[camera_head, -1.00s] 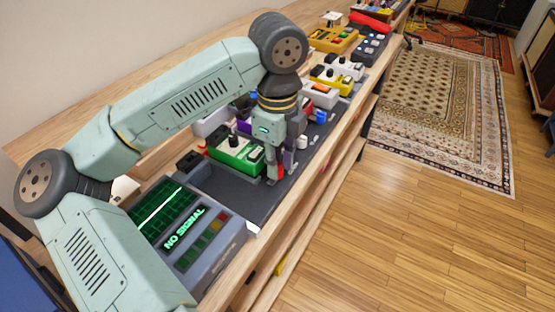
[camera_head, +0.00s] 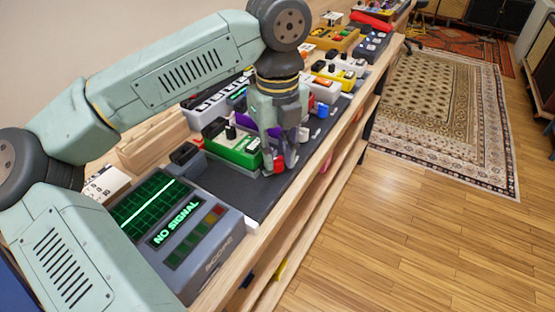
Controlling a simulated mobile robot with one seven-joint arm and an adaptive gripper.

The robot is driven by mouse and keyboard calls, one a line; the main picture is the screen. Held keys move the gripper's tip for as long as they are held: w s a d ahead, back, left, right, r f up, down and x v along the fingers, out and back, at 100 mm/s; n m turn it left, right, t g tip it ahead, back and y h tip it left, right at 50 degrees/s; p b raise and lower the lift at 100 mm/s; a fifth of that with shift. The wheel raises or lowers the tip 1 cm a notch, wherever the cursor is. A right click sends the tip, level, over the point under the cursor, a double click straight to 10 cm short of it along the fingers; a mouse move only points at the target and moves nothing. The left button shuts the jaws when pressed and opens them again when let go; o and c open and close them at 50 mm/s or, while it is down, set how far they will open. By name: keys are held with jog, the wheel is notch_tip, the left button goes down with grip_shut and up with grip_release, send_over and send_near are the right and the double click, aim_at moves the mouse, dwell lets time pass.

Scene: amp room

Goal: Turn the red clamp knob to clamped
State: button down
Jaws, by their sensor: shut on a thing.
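The red clamp knob (camera_head: 279,165) shows as a small red patch low between the fingertips, at the front edge of the dark pedalboard (camera_head: 261,196). My gripper (camera_head: 279,163) points down beside the green pedal (camera_head: 234,150) and is shut on the red knob. The fingers cover much of the knob, so I cannot tell its turn angle or any markings.
A scope reading NO SIGNAL (camera_head: 186,232) stands on the near part of the bench. Several pedals crowd the board behind and beyond my gripper, including a purple one (camera_head: 262,131).

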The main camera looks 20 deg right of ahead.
jog(key=m+b, duration=0.2)
jog(key=m, duration=0.9)
jog(key=shift+m, duration=0.4)
dwell(0.3)
jog(key=c, duration=1.4)
grip_release()
jog(key=shift+c, duration=0.2)
